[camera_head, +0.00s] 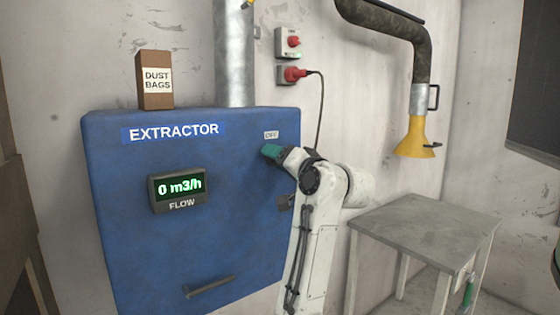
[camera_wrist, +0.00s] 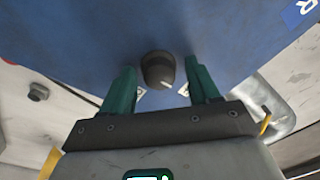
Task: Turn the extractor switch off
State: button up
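The extractor (camera_head: 240,245) is a blue cabinet with an EXTRACTOR label, in the head view. Its flow display (camera_head: 180,188) reads 0 m3/h. A small white OFF label (camera_head: 271,135) is at its upper right. My gripper (camera_head: 268,151) is just below that label, and hides the switch in the head view. In the wrist view the switch is a dark round knob (camera_wrist: 157,74) with a white pointer mark toward the lower right. My gripper's green fingers (camera_wrist: 159,66) stand open on both sides of the knob, with a visible gap on each side. White labels partly show beside the fingers.
A dust bags box (camera_head: 155,82) stands on the cabinet beside a metal duct (camera_head: 234,55). A red plug (camera_head: 294,74) with a cable and a red wall switch (camera_head: 293,41) are on the wall. A grey table (camera_head: 420,222) stands right, under a yellow hood (camera_head: 416,138).

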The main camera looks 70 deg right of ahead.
jog(key=shift+s, duration=0.15)
jog(key=b+v, duration=0.6)
jog(key=v, duration=0.4)
jog(key=shift+s+a+b, duration=0.2)
jog(key=shift+a+b, duration=0.05)
jog(key=shift+b, duration=0.1)
dwell(0.4)
